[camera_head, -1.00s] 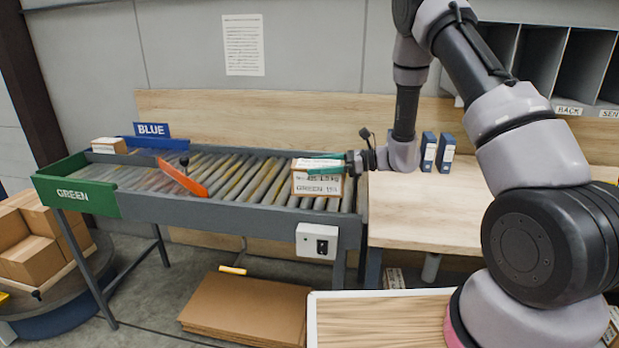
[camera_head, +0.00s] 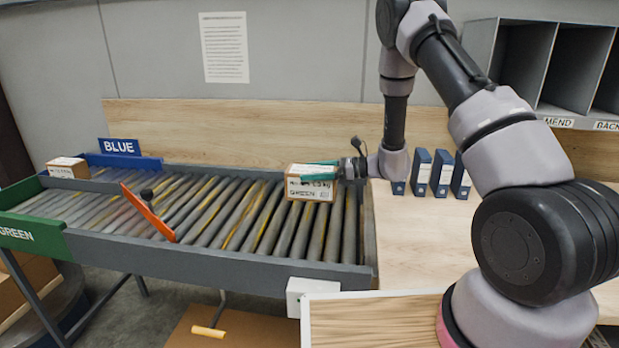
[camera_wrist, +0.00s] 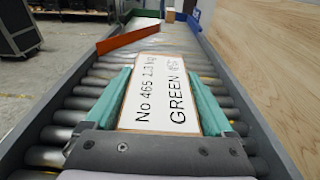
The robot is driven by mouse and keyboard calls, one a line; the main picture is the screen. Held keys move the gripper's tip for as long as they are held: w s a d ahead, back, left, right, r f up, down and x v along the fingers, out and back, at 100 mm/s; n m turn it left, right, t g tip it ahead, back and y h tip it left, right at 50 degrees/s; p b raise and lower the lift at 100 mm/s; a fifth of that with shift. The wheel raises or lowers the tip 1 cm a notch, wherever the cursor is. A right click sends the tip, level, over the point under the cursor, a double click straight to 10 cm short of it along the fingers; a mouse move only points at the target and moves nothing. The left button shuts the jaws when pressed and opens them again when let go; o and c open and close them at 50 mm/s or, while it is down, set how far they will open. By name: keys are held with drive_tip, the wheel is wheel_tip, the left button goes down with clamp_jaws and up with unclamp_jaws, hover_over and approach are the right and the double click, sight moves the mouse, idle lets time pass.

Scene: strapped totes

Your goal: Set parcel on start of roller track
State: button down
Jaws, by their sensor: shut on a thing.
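The parcel (camera_head: 309,188) is a small cardboard box with a white label reading GREEN. It is at the right end of the roller track (camera_head: 232,256). My gripper (camera_head: 318,170) is shut on it from the right, with teal fingers on both sides. In the wrist view the parcel (camera_wrist: 160,98) lies between the two fingers (camera_wrist: 160,100), its label up and showing "No 465" and "GREEN". Rollers (camera_wrist: 75,103) show close around it. Whether its underside touches the rollers is hidden.
An orange diverter arm (camera_head: 148,212) lies across the track further left. Another box (camera_head: 67,168) sits at the far left end by the BLUE sign (camera_head: 119,147); a green GREEN side (camera_head: 32,235) is below it. Blue binders (camera_head: 442,172) stand on the wooden bench right of the track.

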sight(312, 191)
drive_tip(key=shift+f, duration=3.25)
drive_tip(key=shift+f, duration=0.1)
unclamp_jaws()
drive_tip(key=shift+f, duration=0.1)
